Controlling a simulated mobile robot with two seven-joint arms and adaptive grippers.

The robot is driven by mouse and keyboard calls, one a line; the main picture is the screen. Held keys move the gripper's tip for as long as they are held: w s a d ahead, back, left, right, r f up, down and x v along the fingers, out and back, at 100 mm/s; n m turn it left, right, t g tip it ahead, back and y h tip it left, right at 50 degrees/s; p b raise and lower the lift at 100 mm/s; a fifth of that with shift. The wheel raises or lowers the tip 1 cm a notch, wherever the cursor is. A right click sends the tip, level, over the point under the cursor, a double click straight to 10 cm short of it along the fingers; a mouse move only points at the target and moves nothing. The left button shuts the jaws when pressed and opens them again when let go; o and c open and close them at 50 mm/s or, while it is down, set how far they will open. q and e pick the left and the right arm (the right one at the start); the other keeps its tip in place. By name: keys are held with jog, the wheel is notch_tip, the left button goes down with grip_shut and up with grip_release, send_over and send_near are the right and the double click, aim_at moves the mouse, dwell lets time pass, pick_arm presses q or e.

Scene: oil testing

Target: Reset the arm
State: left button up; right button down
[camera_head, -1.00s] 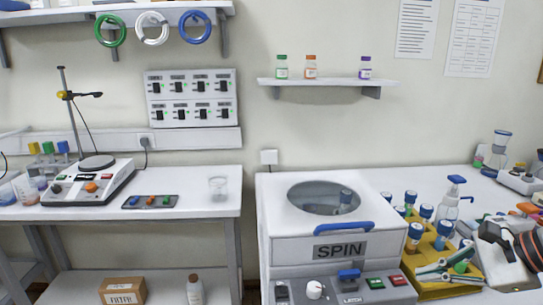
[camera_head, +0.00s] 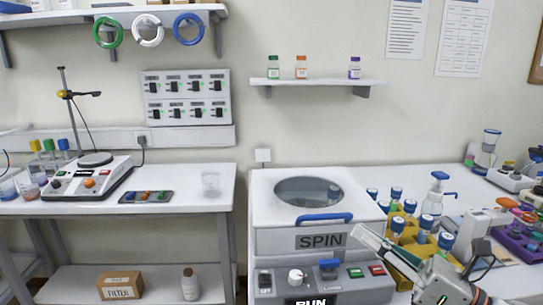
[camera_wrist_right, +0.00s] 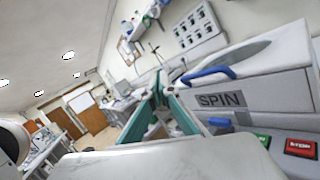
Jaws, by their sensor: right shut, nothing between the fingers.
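My right gripper (camera_head: 374,243) comes in from the lower right in the head view, in front of the yellow tube rack and beside the right side of the SPIN centrifuge (camera_head: 285,222). Its fingers are shut with nothing between them. In the right wrist view, the green-sided fingers (camera_wrist_right: 160,88) meet in front of the camera, with the centrifuge to their right. The centrifuge lid is down, with its blue handle (camera_head: 325,217) at the front. A dark tube cap shows through the round window. My left gripper is not in view.
A yellow rack (camera_head: 408,231) of blue-capped tubes stands right of the centrifuge, with a pump bottle (camera_head: 433,195) behind it. A purple rack (camera_head: 518,240) lies farther right. The left bench (camera_head: 185,203) holds a hotplate stirrer (camera_head: 85,182) and a beaker (camera_head: 211,183).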

jog(key=w+d+f+m+t+h, duration=0.1)
jog(key=d+f+m+t+h, duration=0.1)
jog(key=d+f+m+h, duration=0.85)
jog(key=d+f+m+t+h, duration=0.2)
jog(key=d+m+h, duration=0.4)
jog(key=m, duration=0.9)
jog(key=s+d+f+m+g+h, duration=0.2)
jog(key=s+f+m+g, duration=0.25)
jog(key=s+f, duration=0.55)
jog(key=s+d+f+m+g+h, duration=0.15)
jog(key=s+f+m+g, duration=0.25)
jog(key=s+f+g, duration=0.55)
jog(key=w+a+f+m+t+y, duration=0.1)
jog(key=a+f+t+y, duration=0.2)
jog(key=a+f, duration=0.5)
jog(key=w+a+f+m+t+y, duration=0.1)
jog(key=a+f+m+t+y, duration=0.1)
jog(key=a+f, duration=0.7)
jog(key=shift+w+m+t+y, duration=0.3)
jog(key=shift+t+y, duration=0.5)
jog(key=shift+y, duration=0.2)
